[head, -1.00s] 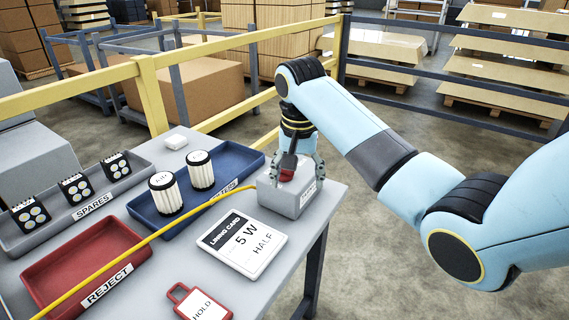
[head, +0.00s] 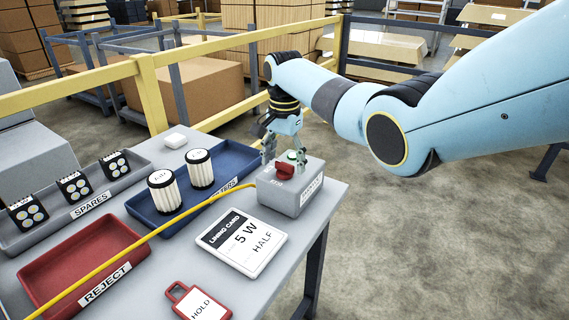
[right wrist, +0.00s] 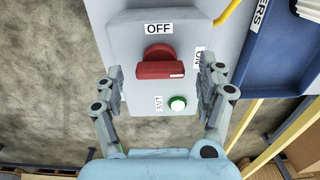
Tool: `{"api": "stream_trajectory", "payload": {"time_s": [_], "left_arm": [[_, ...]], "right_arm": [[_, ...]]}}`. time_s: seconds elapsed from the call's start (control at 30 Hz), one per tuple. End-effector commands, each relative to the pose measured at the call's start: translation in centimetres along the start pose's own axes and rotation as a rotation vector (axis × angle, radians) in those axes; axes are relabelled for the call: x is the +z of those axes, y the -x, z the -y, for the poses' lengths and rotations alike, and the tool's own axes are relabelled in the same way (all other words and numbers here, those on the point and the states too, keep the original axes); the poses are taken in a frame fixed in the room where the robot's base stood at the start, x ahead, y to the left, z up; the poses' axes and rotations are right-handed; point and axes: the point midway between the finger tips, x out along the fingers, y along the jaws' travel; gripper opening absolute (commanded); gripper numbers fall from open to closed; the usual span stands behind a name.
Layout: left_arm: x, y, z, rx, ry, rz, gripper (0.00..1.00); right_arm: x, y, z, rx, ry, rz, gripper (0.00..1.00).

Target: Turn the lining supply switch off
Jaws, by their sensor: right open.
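The lining supply switch is a red rotary handle (head: 285,169) on a grey box (head: 291,198) at the table's right corner. In the right wrist view the handle (right wrist: 160,70) lies crosswise, its white-marked end to the right, on the side of the ON label (right wrist: 198,57). The OFF label (right wrist: 158,28) is above it. A green lamp (right wrist: 178,103) beside a LIVE label looks lit. My right gripper (head: 285,159) is open above the box; its fingers (right wrist: 162,78) are on either side of the handle, apart from it. My left gripper is not in view.
A yellow cable (head: 160,231) runs from the box across the table. A blue tray (head: 235,160) with two white ribbed cylinders stands left of the box. The lining card (head: 241,241) lies in front. A yellow rail (head: 205,45) runs behind the table.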

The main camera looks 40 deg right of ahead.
Motion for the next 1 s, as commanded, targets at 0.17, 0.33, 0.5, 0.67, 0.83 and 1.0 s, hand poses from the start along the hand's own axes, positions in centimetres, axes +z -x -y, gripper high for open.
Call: {"api": "stream_trajectory", "payload": {"time_s": [0.17, 0.33, 0.5, 0.67, 0.83, 1.0], "left_arm": [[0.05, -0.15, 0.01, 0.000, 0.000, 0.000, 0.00], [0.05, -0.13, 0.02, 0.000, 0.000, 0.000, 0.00], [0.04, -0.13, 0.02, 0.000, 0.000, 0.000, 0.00], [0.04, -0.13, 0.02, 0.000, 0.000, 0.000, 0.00], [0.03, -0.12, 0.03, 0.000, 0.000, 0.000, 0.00], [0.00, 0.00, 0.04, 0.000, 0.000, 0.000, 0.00]], "right_arm": [[0.01, -0.79, 0.03, -0.001, 0.001, -0.001, 0.74], [0.00, -0.78, 0.03, -0.001, 0.001, -0.001, 0.74], [0.00, -0.77, 0.02, -0.001, 0.001, -0.001, 0.57], [-0.01, -0.77, 0.02, -0.001, 0.001, -0.001, 0.36], [-0.01, -0.77, 0.01, -0.001, 0.001, -0.001, 0.17], [-0.01, -0.73, 0.00, -0.001, 0.013, 0.000, 0.17]]}}
